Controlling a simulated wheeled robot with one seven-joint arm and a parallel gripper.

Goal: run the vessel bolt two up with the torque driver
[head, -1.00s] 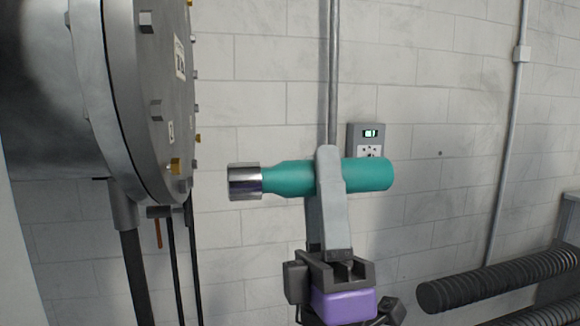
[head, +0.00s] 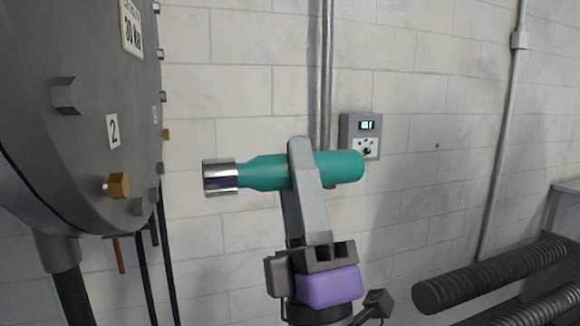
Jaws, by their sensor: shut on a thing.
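My gripper (head: 306,168) is shut on the teal torque driver (head: 262,172), around the middle of its body. The driver lies about level, with its chrome socket (head: 220,177) pointing left toward the vessel. The grey round vessel flange (head: 70,140) fills the left side. A brass bolt (head: 118,186) sits on its lower face, just below a plate marked 2 (head: 113,131). In the picture the socket is to the right of this bolt at about the same height, with a gap between them. The bolt head stands out a little from the flange.
A wall box with a green display (head: 367,126) is behind the driver. Black ribbed hoses (head: 480,282) lie at lower right. The wall space between flange and socket is clear.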

